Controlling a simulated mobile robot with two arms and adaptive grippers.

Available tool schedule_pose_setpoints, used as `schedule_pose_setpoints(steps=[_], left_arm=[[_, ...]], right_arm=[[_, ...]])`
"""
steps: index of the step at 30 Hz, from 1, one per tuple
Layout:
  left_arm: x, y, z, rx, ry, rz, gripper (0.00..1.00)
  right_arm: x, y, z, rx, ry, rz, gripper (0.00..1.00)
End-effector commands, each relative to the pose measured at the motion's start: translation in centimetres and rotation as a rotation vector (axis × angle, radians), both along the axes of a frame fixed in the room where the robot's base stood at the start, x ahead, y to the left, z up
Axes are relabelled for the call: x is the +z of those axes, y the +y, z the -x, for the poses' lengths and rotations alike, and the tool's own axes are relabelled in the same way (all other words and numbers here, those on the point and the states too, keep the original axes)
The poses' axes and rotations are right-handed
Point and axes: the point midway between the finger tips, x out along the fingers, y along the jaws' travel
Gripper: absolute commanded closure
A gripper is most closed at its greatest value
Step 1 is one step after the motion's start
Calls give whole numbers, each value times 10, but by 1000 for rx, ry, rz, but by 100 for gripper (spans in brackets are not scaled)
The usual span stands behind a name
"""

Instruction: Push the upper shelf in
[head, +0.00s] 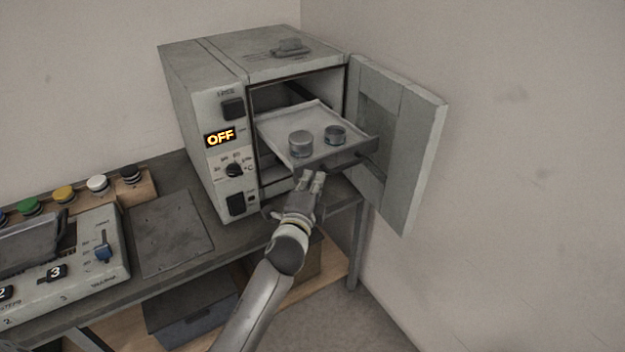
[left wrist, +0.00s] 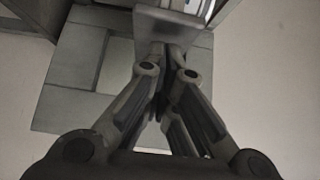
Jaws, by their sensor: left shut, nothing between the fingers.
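The upper shelf (head: 276,126) is a grey tray pulled out of the oven-like cabinet (head: 186,101), with its front edge beyond the opening. My right gripper is not in view.
The cabinet door (head: 410,140) stands open to the right, close to the shelf's right side.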

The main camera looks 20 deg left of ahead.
Motion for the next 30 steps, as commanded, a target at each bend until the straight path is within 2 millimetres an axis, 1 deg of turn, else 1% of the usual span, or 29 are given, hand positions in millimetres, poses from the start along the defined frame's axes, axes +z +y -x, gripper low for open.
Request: schedule_pose_setpoints(steps=[5,8,11,17,24,30], left_arm=[[0,2,-1,1,0,-1,100],[0,8,-6,1,0,-2,100],[1,19,-14,3,-1,-4,100],[2,54,-40,5,-1,-6,100],[1,99,-76,6,-2,-5,100],[0,129,-99,5,-1,-3,100]], right_arm=[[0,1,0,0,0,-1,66],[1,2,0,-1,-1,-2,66],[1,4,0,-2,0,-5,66],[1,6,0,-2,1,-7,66],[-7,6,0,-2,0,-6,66],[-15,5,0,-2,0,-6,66]])
